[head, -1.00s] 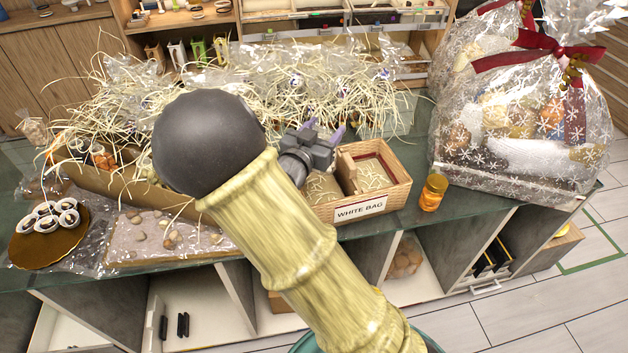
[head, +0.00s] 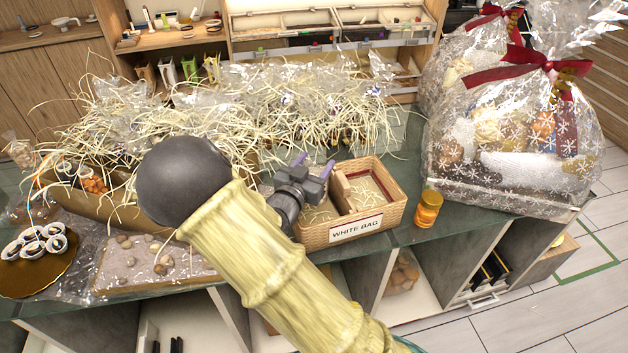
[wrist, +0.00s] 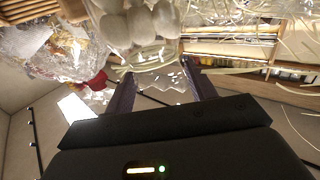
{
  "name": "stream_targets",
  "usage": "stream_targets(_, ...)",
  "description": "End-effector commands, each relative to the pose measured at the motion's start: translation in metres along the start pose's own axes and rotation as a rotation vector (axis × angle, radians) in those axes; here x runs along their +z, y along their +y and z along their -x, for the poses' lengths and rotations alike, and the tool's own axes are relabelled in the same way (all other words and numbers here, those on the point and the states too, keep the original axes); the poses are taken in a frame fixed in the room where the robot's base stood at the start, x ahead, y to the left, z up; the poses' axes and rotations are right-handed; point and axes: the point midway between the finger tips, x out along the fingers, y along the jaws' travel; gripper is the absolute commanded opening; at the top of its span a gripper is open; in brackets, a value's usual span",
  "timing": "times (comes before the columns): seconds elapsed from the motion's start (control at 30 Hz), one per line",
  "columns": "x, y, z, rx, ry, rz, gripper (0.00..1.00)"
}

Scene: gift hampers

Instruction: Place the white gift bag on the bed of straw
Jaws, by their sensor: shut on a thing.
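My gripper (head: 314,165) has purple fingers and is over the left part of a wicker box (head: 312,236) labelled "WHITE BAG". Beds of straw (head: 368,188) show inside this box, which a divider splits. In the wrist view my gripper (wrist: 160,88) is shut on the clear film of a bag. The bag, with round white pieces inside, appears to be the white gift bag (wrist: 140,25). It sits just beyond the fingers in that view. In the head view I cannot make it out, and my wrist hides part of the box's left compartment.
Large wrapped hampers (head: 510,150) with red bows fill the right. Loose straw and clear bags (head: 290,100) crowd behind the box. A gold plate (head: 30,275) with dark-and-white rounds is at far left.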

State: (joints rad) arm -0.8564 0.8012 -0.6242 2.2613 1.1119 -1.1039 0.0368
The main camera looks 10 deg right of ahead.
Motion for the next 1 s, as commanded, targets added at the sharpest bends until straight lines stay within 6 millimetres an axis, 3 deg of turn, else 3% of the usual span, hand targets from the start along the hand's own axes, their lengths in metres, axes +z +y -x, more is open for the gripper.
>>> stream_targets(0.33,0.003,-0.001,0.000,-0.001,0.001,0.000,0.18)
stream_targets(0.63,0.039,-0.001,0.000,-0.001,0.000,0.003,0.18)
stream_targets(1.0,0.045,-0.001,0.001,-0.002,0.000,-0.001,0.18)
